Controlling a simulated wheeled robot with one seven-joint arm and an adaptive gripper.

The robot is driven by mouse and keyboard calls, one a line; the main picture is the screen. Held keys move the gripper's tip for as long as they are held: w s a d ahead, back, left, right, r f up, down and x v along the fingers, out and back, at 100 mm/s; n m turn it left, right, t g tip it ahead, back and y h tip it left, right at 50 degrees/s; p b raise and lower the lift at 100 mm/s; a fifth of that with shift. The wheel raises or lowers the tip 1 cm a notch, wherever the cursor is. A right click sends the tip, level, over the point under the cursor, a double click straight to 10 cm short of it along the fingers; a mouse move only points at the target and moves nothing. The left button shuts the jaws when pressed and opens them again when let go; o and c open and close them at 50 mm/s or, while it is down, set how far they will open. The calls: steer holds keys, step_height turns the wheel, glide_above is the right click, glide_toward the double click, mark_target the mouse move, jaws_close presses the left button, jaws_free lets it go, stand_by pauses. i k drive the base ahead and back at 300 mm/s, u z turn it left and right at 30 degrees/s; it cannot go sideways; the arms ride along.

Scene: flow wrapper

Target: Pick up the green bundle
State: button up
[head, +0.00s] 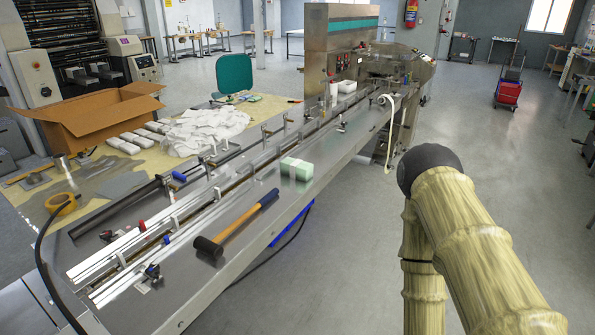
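The green bundle (296,168) is a small pale green block with a white band around its middle. It lies on the metal bed of the flow wrapper (335,160), near the bed's right edge, in the head view. My arm shows at the right of the picture, well to the right of the bundle and apart from it. My gripper is not in view, so its state is hidden.
A mallet (236,224) with a wooden handle lies on the bed just in front of the bundle. Rails and guides run along the bed to its left. An open cardboard box (92,112) and white packs (125,143) stand at the left.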

mark_target(299, 169)
steer(key=z, duration=0.35)
steer(key=i, duration=1.15)
steer(key=u, duration=0.45)
